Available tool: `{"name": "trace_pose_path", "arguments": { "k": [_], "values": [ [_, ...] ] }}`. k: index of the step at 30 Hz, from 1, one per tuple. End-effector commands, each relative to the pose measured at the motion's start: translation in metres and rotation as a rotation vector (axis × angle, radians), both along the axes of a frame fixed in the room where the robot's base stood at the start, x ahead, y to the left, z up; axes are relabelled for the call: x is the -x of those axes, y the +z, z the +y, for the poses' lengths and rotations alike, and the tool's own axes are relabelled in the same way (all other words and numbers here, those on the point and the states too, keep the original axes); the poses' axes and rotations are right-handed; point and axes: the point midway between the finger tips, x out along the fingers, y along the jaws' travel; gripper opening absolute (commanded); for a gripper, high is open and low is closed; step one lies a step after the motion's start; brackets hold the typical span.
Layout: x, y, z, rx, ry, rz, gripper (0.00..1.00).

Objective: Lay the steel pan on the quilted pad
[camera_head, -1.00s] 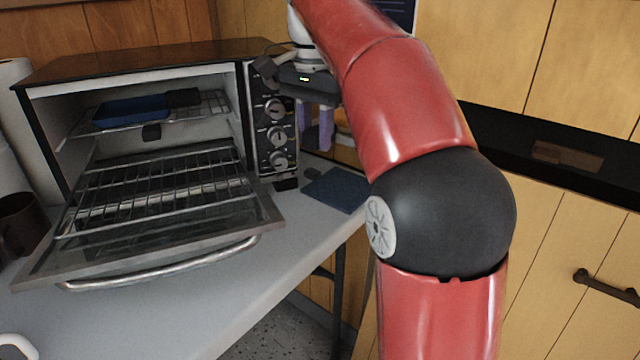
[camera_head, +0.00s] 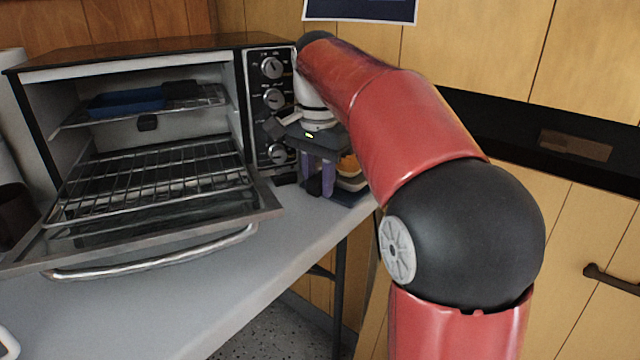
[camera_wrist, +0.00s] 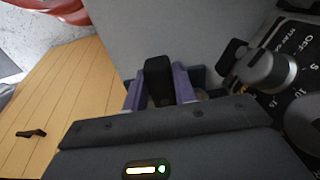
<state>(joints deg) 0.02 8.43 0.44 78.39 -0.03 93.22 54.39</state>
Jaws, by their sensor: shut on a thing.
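My gripper (camera_head: 322,190), with purple fingers, is shut on a black handle (camera_wrist: 158,78), seen between the fingers in the wrist view. This appears to be the handle of the steel pan (camera_head: 352,183), whose pale rim shows just right of the fingers in the head view, with something yellow in or on it. The rest of the pan is hidden by my fingers and arm. The dark blue quilted pad (camera_head: 345,199) lies on the grey counter under the pan and gripper, mostly covered. I cannot tell whether the pan touches it.
A toaster oven (camera_head: 150,55) with its door (camera_head: 150,215) lowered stands left of my gripper, its knobs very close. A blue dish (camera_head: 127,102) sits on its upper rack. The counter's (camera_head: 190,305) front is clear. Its edge runs close to the pad.

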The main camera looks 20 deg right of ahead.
Motion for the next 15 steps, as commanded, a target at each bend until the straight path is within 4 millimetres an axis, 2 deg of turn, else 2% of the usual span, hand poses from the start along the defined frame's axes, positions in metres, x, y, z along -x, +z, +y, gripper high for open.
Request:
{"name": "trace_pose_path", "arguments": {
  "k": [13, 14, 15],
  "values": [
    [-0.0021, -0.008, -0.003, 0.0, -0.001, -0.001, 0.0],
    [-0.0022, -0.0073, -0.003, -0.001, -0.001, -0.001, 0.31],
    [-0.0022, -0.0071, -0.003, -0.001, -0.001, -0.001, 0.36]
  ]
}}
